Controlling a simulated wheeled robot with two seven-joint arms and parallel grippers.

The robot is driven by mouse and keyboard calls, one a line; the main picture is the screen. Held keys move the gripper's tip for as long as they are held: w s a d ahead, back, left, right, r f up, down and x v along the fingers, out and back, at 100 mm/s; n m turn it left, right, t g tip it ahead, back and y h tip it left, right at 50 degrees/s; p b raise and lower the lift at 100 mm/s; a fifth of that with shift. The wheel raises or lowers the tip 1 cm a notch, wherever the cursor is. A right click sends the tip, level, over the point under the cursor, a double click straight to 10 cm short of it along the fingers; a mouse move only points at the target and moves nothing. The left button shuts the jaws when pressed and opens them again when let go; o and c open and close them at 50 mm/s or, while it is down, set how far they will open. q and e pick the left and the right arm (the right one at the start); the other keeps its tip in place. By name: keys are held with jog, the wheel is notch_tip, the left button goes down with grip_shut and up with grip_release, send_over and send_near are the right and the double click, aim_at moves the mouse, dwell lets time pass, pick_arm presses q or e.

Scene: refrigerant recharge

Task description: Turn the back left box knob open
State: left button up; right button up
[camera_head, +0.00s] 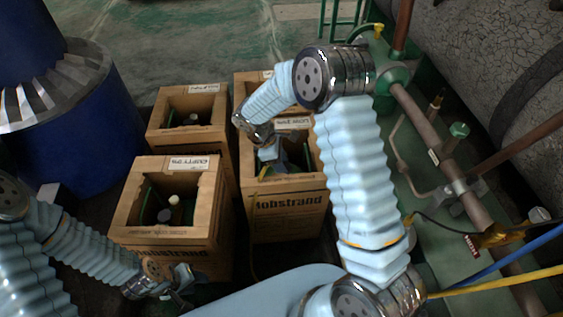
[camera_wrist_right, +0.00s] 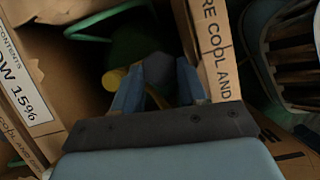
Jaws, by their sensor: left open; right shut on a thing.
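The back left box (camera_head: 164,122) is an open brown carton with a white label. A dark cylinder top with a small pale part (camera_head: 192,119) stands inside it, and its knob is too small to make out. My right gripper (camera_head: 270,168) reaches into a different carton, the front right box (camera_head: 287,215). In the right wrist view the right gripper (camera_wrist_right: 157,92) is shut on a dark grey knob-like piece (camera_wrist_right: 158,68), with a yellow part (camera_wrist_right: 115,77) beside it. My left gripper (camera_head: 184,288) is open and empty in front of the front left box (camera_head: 165,237).
The front left box holds a cylinder with a pale top (camera_head: 174,200). Another carton (camera_head: 243,87) stands at the back right, partly hidden by my right arm. A blue drum (camera_head: 80,150) stands at left; pipes (camera_head: 440,140) run at right. Green floor (camera_head: 190,45) behind is clear.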

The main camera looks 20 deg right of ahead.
jog(key=shift+n+t, duration=0.3)
jog(key=shift+n, duration=0.4)
jog(key=o, duration=1.1)
jog(key=shift+c, duration=0.2)
